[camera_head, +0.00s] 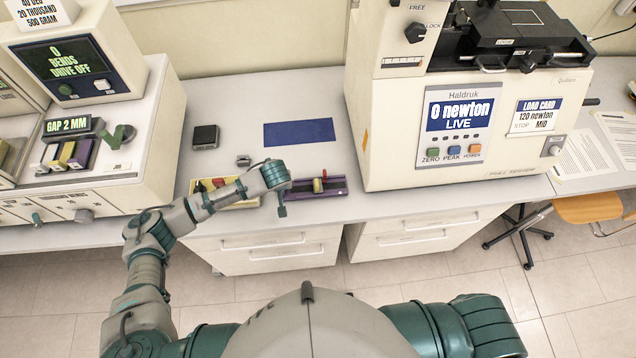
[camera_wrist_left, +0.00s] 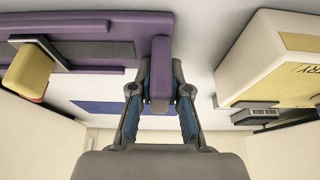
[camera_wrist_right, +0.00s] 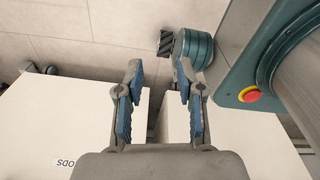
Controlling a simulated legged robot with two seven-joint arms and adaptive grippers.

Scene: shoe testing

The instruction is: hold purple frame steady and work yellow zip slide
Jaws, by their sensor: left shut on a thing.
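The purple frame (camera_head: 335,189) lies near the front edge of the bench, and its long body shows at the top left of the left wrist view (camera_wrist_left: 100,26). The yellow zip slide (camera_head: 318,186) stands on the frame's dark track, with a bit of red beside it; it is also in the left wrist view (camera_wrist_left: 28,70), apart from my fingers. My left gripper (camera_wrist_left: 160,88) is shut on the purple post at the frame's end. In the head view it (camera_head: 281,205) is at the frame's left end. My right gripper (camera_wrist_right: 160,75) is open and empty, away from the frame.
A blue mat (camera_head: 299,132) and a dark block (camera_head: 205,137) lie farther back. The large Haldruk tester (camera_head: 460,120) bounds the right side. A bending machine (camera_head: 90,120) stands left.

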